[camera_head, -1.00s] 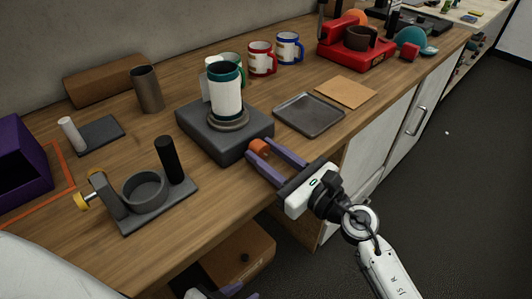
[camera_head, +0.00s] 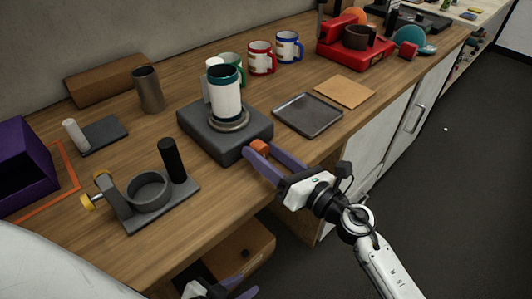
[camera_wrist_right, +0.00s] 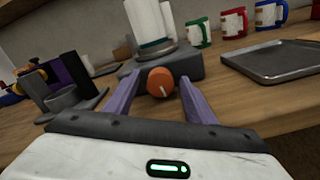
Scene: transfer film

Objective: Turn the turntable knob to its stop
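The turntable (camera_head: 205,137) is a dark grey box on the wooden bench, with a round plate (camera_head: 232,121) on top. A white tumbler with a dark green rim (camera_head: 226,98) stands upright on the plate. My left gripper (camera_head: 243,287) is open and empty, low beside the bench front.
A dark tray (camera_head: 308,114) lies right of the turntable. A grey holder with a black post (camera_head: 150,190) stands to the left. Several mugs (camera_head: 262,58) and a metal cup (camera_head: 148,90) are behind. A cardboard box (camera_head: 240,255) sits below the bench top.

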